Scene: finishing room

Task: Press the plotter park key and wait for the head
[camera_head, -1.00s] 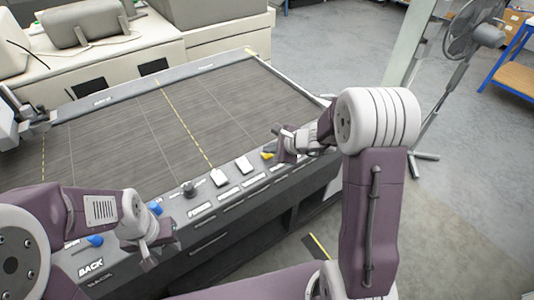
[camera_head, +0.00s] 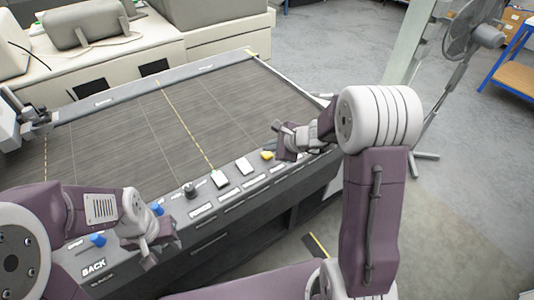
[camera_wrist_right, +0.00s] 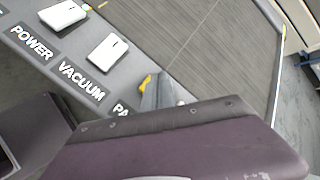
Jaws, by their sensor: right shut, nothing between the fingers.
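The plotter (camera_head: 150,120) is a wide dark bed with a control strip along its near edge. The yellow key (camera_head: 267,155) sits at the strip's right part; in the right wrist view it shows as a yellow sliver (camera_wrist_right: 146,83) above a label starting "PA", partly hidden by my grey finger. My right gripper (camera_head: 279,138) is shut and empty, just beyond and right of the yellow key; contact is not visible. The plotter head (camera_head: 20,122) is at the bed's far left. My left gripper (camera_head: 158,245) hangs by the strip's left part; its jaw opening is unclear.
Two white keys (camera_head: 220,179) (camera_head: 244,165), a black knob (camera_head: 190,190) and blue keys (camera_head: 97,240) share the strip. The wrist view shows the labels POWER and VACUUM. A pale machine (camera_head: 110,50) stands behind; a fan (camera_head: 470,30) stands right on open floor.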

